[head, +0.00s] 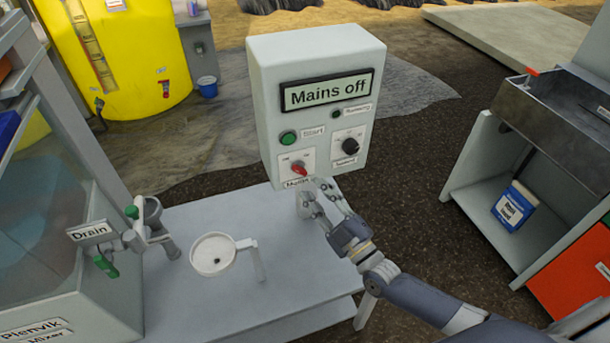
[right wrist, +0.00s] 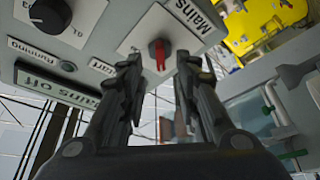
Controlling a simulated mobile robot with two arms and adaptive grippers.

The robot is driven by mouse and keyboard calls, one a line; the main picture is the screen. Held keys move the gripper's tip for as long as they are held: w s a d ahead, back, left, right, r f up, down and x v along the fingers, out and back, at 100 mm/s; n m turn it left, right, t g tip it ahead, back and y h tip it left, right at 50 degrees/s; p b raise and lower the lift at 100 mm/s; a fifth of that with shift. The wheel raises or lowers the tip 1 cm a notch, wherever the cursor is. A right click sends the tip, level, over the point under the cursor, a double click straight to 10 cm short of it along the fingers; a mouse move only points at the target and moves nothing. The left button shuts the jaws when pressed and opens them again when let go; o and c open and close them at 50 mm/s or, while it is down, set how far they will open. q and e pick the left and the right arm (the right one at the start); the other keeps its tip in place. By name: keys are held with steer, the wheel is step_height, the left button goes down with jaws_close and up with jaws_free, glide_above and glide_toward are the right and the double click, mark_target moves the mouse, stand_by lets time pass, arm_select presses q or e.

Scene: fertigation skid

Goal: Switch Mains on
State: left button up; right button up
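The control box (head: 306,100) stands at the back of the bench, with a display reading "Mains off" (head: 327,92). The red Mains switch (head: 299,168) is at the lower left of its front; its label is partly covered by my right gripper in the head view. My right gripper (head: 325,192) is just below and right of the switch. In the right wrist view, the red switch (right wrist: 159,54) lies ahead, between the two spread fingertips (right wrist: 160,65) of my open right gripper, with nothing visibly held. I cannot tell whether a fingertip touches it. My left gripper is not in view.
The box also carries a green Start button (head: 288,137) and a black speed knob (head: 349,146). A metal sink unit (head: 545,110) stands right.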

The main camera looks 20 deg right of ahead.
mark_target(302, 173)
steer(key=shift+x, duration=2.65)
steer(key=shift+f, duration=0.1)
steer(key=shift+c, duration=0.6)
jaws_close()
